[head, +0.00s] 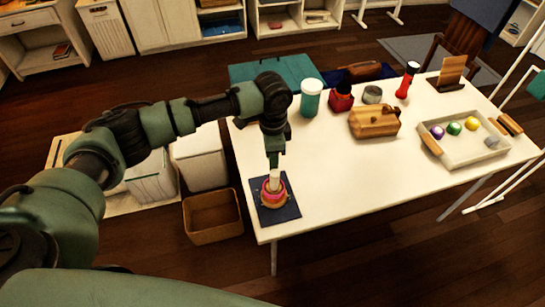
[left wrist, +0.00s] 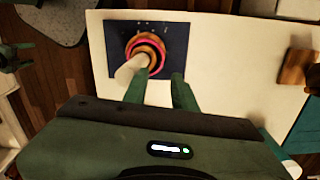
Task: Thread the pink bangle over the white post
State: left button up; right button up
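The white post (head: 274,177) stands upright on a round orange-brown base on a dark blue mat (head: 290,211) at the table's near left corner. The pink bangle (head: 267,191) is around the foot of the post, resting low at the base. In the left wrist view the pink bangle (left wrist: 161,50) rings the base and the white post (left wrist: 131,68) rises through it. My left gripper (head: 274,161) points down just above the post's top. Its fingers (left wrist: 158,95) are apart with nothing between them, and the post shows beside one finger. My right gripper is not seen.
A brown bin (head: 213,217) stands on the floor left. The table's front middle is clear.

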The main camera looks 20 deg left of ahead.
pick_arm(q)
notch_tip(320, 180, up, 8)
jog(key=b, duration=0.1)
dwell(0.4)
jog(key=shift+f, duration=0.15)
dwell(0.6)
